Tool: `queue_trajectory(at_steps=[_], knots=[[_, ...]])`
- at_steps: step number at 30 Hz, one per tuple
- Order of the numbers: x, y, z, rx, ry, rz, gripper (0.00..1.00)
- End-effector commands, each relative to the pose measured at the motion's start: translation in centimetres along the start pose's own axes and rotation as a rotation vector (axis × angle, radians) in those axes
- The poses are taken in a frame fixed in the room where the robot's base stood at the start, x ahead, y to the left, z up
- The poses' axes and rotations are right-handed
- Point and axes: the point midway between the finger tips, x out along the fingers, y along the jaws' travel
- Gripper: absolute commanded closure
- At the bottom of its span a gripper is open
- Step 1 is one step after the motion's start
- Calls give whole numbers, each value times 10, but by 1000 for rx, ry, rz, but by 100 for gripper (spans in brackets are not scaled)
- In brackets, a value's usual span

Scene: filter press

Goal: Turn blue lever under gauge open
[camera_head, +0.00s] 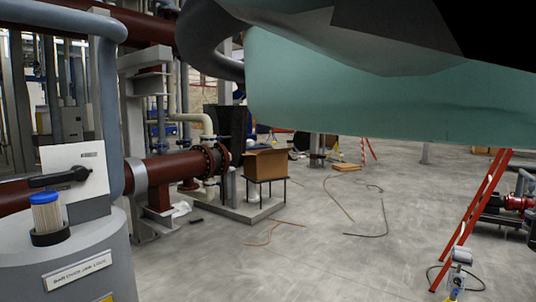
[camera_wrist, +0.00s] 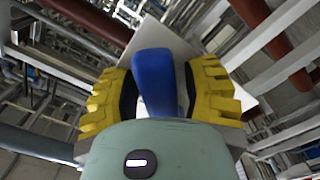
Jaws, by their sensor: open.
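A blue lever (camera_wrist: 153,72) shows in the wrist view, with a pale flat plate (camera_wrist: 188,50) behind it. My gripper (camera_wrist: 163,88) has its two yellow ridged fingers spread, one on each side of the lever. A gap shows at the right of the lever; I cannot tell whether the left finger touches it. The lower end of the lever is hidden behind the green housing of my gripper. The blue lever and my gripper cannot be made out in the head view.
At left in the head view, a black handle (camera_head: 59,178) sits on a white panel above a grey tank (camera_head: 75,262). A cardboard box (camera_head: 265,163) stands on a small stand. A red ladder (camera_head: 473,215) is at right. Thin hoses lie on the otherwise open floor (camera_head: 330,250).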

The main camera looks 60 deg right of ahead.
Motion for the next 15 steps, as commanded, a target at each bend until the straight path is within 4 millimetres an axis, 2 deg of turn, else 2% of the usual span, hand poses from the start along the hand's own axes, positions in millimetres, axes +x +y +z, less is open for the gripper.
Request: queue_trajectory(at_steps=[2, 12, 15], knots=[[0, 0, 0, 0, 0, 0, 65], [0, 0, 0, 0, 0, 0, 100], [0, 0, 0, 0, 1, 1, 100]])
